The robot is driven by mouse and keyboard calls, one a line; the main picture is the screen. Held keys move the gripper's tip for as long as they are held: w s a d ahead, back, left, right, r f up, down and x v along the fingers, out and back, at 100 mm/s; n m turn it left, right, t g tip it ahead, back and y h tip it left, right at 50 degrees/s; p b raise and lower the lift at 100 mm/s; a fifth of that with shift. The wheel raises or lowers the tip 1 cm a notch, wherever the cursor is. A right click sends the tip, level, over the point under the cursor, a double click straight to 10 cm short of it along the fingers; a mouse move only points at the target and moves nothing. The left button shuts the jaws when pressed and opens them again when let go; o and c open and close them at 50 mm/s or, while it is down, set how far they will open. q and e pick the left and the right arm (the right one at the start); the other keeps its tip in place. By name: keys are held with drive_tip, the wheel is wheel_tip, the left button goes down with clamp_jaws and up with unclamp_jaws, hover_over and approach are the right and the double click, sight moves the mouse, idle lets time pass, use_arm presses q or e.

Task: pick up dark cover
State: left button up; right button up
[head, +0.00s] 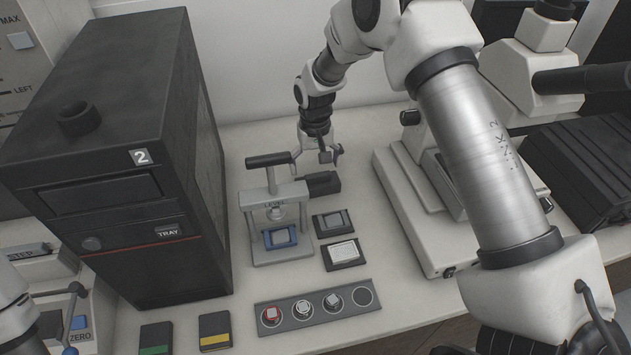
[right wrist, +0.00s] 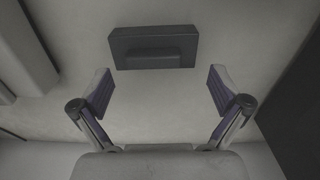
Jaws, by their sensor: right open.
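The dark cover (head: 322,184) is a small dark grey block with a raised bar on top. It lies on the white bench behind the small press, partly hidden by my right gripper in the head view. In the right wrist view the cover (right wrist: 154,47) shows whole, just beyond the fingertips and roughly centred between them. My right gripper (head: 319,158) is open and empty above the cover, and its two spread fingers also show in the right wrist view (right wrist: 160,90). It does not appear to touch the cover. My left gripper is not in view.
The hand press (head: 273,196) with a dark lever stands close to the cover. Two small framed blocks (head: 333,223) lie right of it. A grey strip (head: 313,320) with round sockets is in front. A black cabinet (head: 130,190) stands left, a microscope (head: 400,205) right.

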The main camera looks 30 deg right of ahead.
sight(318, 175)
drive_tip(key=shift+s+d+f+p, duration=0.1)
drive_tip(key=shift+d+f+p, duration=0.15)
drive_tip(key=shift+f+p, duration=0.2)
drive_tip(key=shift+s+d+f+p, duration=0.1)
drive_tip(key=shift+d+f+p, duration=0.1)
drive_tip(key=shift+f+p, duration=0.25)
drive_tip(key=f, duration=0.2)
drive_tip(key=shift+w+f, duration=0.3)
drive_tip(key=shift+f, duration=0.1)
drive_tip(key=shift+w+f, duration=0.1)
drive_tip(key=shift+f, duration=0.05)
drive_tip(key=shift+s+r, duration=0.2)
drive_tip(key=shift+s, duration=0.1)
drive_tip(key=c, duration=1.2)
drive_tip(key=shift+a, duration=0.1)
drive_tip(key=shift+f, duration=0.1)
